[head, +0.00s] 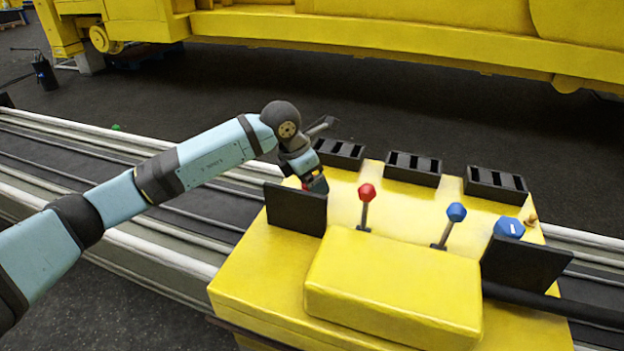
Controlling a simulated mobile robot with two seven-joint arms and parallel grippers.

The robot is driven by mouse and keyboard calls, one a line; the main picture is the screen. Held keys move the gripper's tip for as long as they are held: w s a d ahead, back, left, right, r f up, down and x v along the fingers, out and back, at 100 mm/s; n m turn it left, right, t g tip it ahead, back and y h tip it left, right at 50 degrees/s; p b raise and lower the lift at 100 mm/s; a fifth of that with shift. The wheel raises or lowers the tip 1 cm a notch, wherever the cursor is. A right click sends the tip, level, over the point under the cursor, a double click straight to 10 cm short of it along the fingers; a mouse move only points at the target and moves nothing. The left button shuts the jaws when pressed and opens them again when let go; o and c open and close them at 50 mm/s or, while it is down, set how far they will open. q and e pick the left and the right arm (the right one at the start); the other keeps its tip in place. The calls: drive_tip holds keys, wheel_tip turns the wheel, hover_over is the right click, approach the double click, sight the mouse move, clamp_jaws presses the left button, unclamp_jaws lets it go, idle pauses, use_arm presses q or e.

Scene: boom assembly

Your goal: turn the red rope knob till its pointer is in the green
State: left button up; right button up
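A small sliver of red (305,186), probably the red rope knob, shows at the left of the yellow console (250,275). It is mostly hidden behind a black upright panel (296,209) and my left gripper (317,183). The knob's pointer and any green mark cannot be seen. My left gripper points down at that spot, just behind the panel. Its fingertips are small and partly hidden, so I cannot tell whether they touch or hold the knob.
A red-balled lever (366,192) and a blue-balled lever (456,212) stand on the console. A blue knob (509,227) with a white mark sits at right, behind another black panel (526,264). Several black slotted boxes (413,168) line the back edge.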

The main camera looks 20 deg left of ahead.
use_arm(q)
drive_tip(key=shift+w+d+f, duration=0.15)
drive_tip(key=shift+f, duration=0.3)
drive_tip(key=shift+c, duration=0.2)
drive_tip(key=c, duration=0.9)
drive_tip(key=shift+o, duration=0.2)
drive_tip(key=shift+m, duration=0.3)
